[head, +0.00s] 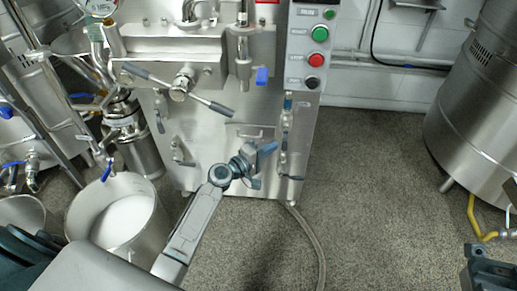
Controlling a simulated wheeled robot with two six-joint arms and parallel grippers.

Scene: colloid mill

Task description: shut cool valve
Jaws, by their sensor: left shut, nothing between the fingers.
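My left gripper (267,149) is in front of the lower right of the steel mill cabinet, its blue-grey fingers shut with nothing between them. A thin vertical pipe with fittings (286,130) runs down the cabinet's right edge, just right of the fingertips. A small blue part (288,102) shows near its top. No label tells which is the cool valve. I cannot tell whether the fingers touch the pipe. Part of my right gripper (490,268) shows at the lower right corner; its jaw state is unclear.
A control box with green and red buttons (305,46) is above the pipe. A two-armed handle (180,88) sticks out at the left. A steel bucket with white contents (72,225) stands at lower left. A hose (312,235) lies on open floor. A steel tank (475,120) stands right.

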